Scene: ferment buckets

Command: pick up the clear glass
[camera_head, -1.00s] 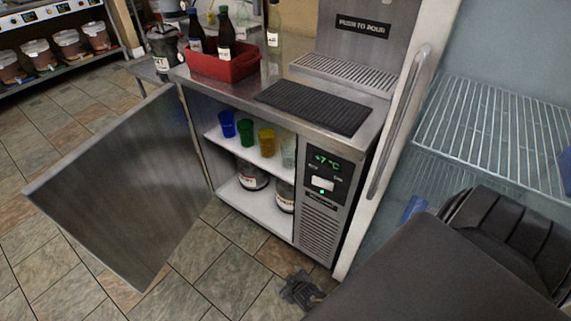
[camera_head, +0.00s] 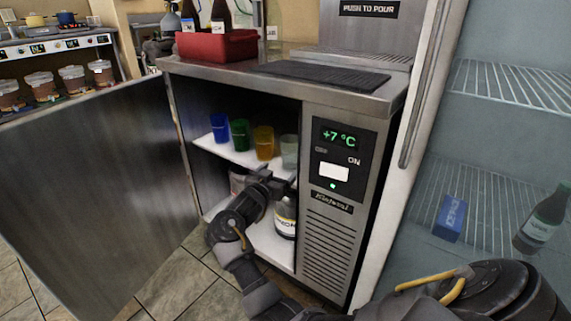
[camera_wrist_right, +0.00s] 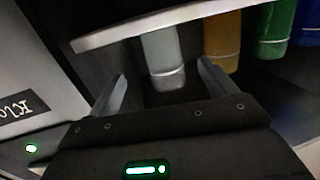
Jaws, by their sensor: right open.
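The clear glass (camera_head: 289,150) stands upright on the upper white shelf inside the open cabinet, at the right end of a row of glasses. My right gripper (camera_head: 277,182) is open and empty, in front of the cabinet and just below the clear glass in the head view. In the right wrist view the picture is turned over. There the clear glass (camera_wrist_right: 163,60) appears between the two spread fingers of the right gripper (camera_wrist_right: 162,72), with no finger visibly touching it. My left gripper is not in view.
Amber (camera_head: 263,142), green (camera_head: 240,134) and blue (camera_head: 219,127) glasses stand left of the clear one. The cabinet door (camera_head: 95,190) is swung open at left; the control panel (camera_head: 342,160) borders the opening at right.

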